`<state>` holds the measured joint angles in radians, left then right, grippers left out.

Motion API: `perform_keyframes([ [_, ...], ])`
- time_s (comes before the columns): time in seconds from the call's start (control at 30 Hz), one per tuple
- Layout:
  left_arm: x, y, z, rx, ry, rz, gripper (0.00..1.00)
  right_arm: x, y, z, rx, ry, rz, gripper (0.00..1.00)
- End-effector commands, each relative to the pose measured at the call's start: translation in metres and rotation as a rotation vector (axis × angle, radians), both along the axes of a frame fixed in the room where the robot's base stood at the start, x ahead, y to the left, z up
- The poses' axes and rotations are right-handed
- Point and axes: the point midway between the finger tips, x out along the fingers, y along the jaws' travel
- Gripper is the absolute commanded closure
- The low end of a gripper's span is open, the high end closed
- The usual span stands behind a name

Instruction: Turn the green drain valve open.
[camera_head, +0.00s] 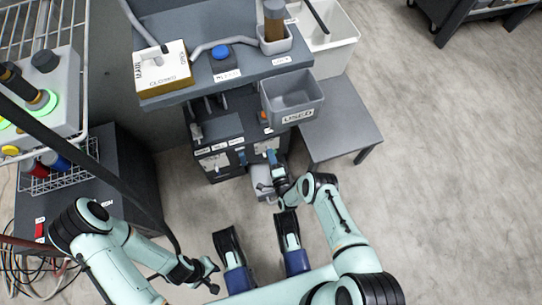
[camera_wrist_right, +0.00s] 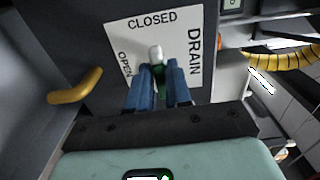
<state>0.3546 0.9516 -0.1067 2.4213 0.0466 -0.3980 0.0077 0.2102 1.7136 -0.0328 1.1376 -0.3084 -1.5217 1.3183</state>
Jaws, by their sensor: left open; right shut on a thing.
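The green drain valve (camera_wrist_right: 161,73) shows in the right wrist view, mostly hidden between my fingers, with a pale rounded tip above them. It sits in front of a white plate (camera_wrist_right: 122,38) marked CLOSED at the top, OPEN at the left and DRAIN at the right. The tip points up, just below the word CLOSED. My right gripper (camera_wrist_right: 158,75) is shut on the valve with its blue fingers on either side. In the head view my right gripper (camera_head: 272,158) is at the dark cabinet's front. My left gripper (camera_head: 207,273) is open and empty, low over the floor, away from the cabinet.
A yellow handle (camera_wrist_right: 76,87) is left of the plate, and a yellow ribbed hose (camera_wrist_right: 282,60) is at the right. In the head view a grey USED bin (camera_head: 292,95) hangs above my right gripper. A low grey table (camera_head: 345,118) stands right. The right floor is clear.

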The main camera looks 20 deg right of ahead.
Motion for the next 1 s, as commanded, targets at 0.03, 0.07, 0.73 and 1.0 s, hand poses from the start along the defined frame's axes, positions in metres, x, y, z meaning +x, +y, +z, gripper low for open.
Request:
perform_keyframes([
  [0.03, 0.0001, 0.0000, 0.0000, 0.000, 0.000, 0.000, 0.60, 0.0001, 0.0002, 0.0002, -0.007, -0.001, 0.000, 1.00],
  [0.07, 0.0002, 0.0000, 0.0001, 0.000, -0.001, 0.000, 0.60, 0.0001, 0.0002, 0.0002, -0.013, 0.000, 0.000, 1.00],
  [0.73, 0.0063, -0.0008, 0.0024, 0.001, -0.020, -0.002, 0.60, 0.0003, 0.0006, 0.0002, -0.502, -0.017, 0.001, 1.00],
  [1.0, 0.0100, -0.0012, 0.0040, 0.002, -0.033, -0.004, 0.60, 0.0004, 0.0009, 0.0002, -0.758, -0.026, 0.001, 1.00],
])
